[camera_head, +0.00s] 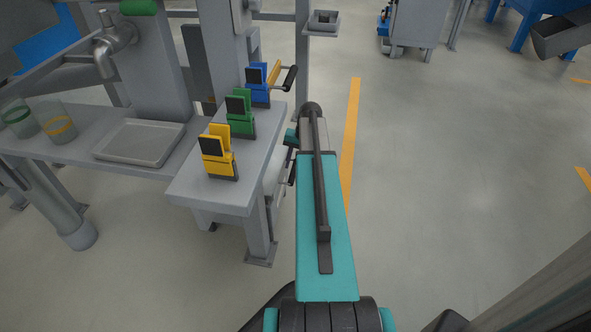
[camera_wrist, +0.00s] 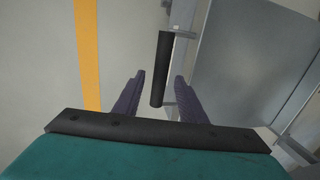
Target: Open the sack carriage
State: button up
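A black bar handle (camera_wrist: 161,60) stands off a grey panel (camera_wrist: 245,60) in the wrist view, probably part of the sack carriage. My gripper (camera_wrist: 160,76) is open, with its two dark purple fingers on either side of the handle. A gap shows on both sides, so neither finger appears to touch it. The depth of the handle between the fingers is hard to tell. In the head view a dark handle (camera_head: 291,178) shows beside the grey bench, partly behind my teal arm. My fingers are hidden there, and most of the carriage is hidden under the bench.
A grey bench (camera_head: 215,190) carries yellow (camera_head: 219,155), green (camera_head: 240,115) and blue (camera_head: 258,85) clips or switches. A tray (camera_head: 140,143) and two jars (camera_head: 58,125) stand to the left. An orange floor line (camera_head: 350,130) runs to the right, with open floor beyond.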

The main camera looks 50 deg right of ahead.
jog(key=shift+w+a+f, duration=0.1)
jog(key=shift+f, duration=0.7)
grip_shut()
